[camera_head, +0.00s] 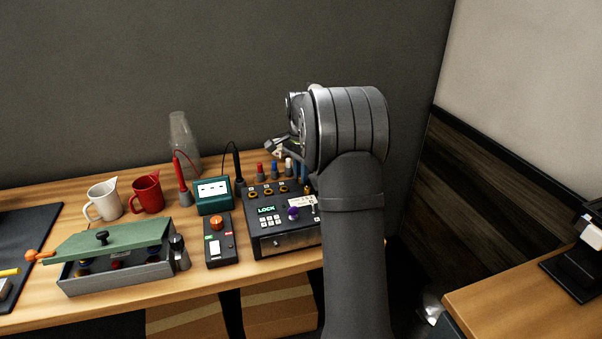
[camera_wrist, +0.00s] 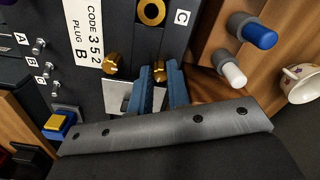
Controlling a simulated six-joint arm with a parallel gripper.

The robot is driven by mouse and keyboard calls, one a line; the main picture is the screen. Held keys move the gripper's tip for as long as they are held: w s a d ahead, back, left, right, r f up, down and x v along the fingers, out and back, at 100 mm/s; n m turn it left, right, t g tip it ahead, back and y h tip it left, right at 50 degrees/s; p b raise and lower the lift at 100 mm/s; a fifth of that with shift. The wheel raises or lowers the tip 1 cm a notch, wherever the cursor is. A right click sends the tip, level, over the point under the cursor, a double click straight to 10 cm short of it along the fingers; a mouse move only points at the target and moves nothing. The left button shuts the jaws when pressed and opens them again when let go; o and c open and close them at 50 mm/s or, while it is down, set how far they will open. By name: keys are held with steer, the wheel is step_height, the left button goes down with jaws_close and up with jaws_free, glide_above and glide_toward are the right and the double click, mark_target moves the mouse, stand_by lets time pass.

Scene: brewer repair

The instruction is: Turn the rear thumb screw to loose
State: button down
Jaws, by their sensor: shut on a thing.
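The brewer's black control box (camera_head: 285,237) stands on the wooden bench, partly behind my arm. In the wrist view two brass thumb screws sit side by side on its panel, by a pale metal plate (camera_wrist: 116,93). The front thumb screw (camera_wrist: 115,66) is clear of my gripper. The rear thumb screw (camera_wrist: 160,71), nearer the plugs, is between the blue fingertips of my gripper (camera_wrist: 160,82), which is shut on it. The fingers hide part of this screw, so its turn cannot be read. In the head view my arm hides most of the gripper.
A blue-tipped plug (camera_wrist: 254,31) and a white-tipped plug (camera_wrist: 232,73) stand close behind the box. A cup (camera_wrist: 302,82) lies beyond them. A label (camera_wrist: 88,32) reads CODE 352 PLUG B. A green display (camera_head: 266,210) reads LOCK. A handheld device (camera_head: 221,243) stands left of the box.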

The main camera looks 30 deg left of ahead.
stand_by(0.3)
steer(key=c, duration=1.4)
jaws_free()
steer(key=shift+o, duration=0.2)
steer(key=shift+m, duration=0.3)
